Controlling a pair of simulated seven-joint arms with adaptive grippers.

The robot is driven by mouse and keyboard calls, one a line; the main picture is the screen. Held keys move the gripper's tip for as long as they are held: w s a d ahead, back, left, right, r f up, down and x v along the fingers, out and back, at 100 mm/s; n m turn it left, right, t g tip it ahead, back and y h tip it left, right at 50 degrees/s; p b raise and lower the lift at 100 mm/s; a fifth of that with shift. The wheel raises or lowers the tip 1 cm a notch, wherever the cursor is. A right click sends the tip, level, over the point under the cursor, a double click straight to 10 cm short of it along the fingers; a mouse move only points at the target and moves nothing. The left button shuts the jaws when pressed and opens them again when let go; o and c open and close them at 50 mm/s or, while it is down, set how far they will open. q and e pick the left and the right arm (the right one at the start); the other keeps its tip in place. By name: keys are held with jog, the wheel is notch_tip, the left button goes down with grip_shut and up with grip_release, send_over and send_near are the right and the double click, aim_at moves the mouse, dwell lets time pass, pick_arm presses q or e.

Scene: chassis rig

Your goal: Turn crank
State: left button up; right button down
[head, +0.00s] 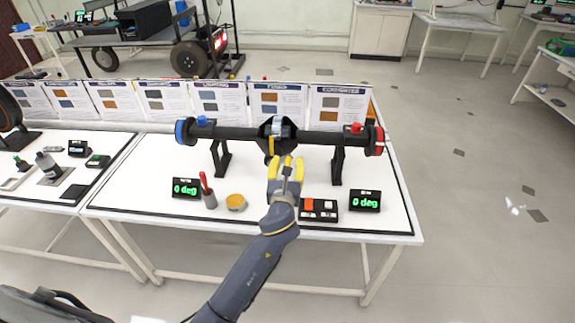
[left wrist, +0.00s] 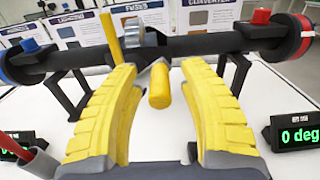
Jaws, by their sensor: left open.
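A black axle (head: 245,133) lies across two black stands on the white table, with a blue end at left and a red end at right. It also shows in the left wrist view (left wrist: 195,47). At its middle is a grey and black hub (head: 277,127) with a yellow bar (left wrist: 110,38). A short yellow handle (left wrist: 159,87), which looks like the crank grip, points toward my left gripper (head: 287,162). The gripper's yellow fingers are open on either side of the handle, with gaps between. My right gripper is out of view.
Two displays, left (head: 186,188) and right (head: 365,201), read 0 deg. Between them stand a red-handled tool in a grey cup (head: 209,200), an orange-topped round tin (head: 236,202) and a black button box (head: 320,210). Poster boards (head: 219,98) line the table's back.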

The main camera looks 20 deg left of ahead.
pick_arm(q)
jog(key=shift+c, duration=0.4)
grip_shut()
jog(key=shift+r+n, duration=0.2)
jog(key=shift+n, duration=0.2)
dwell(0.5)
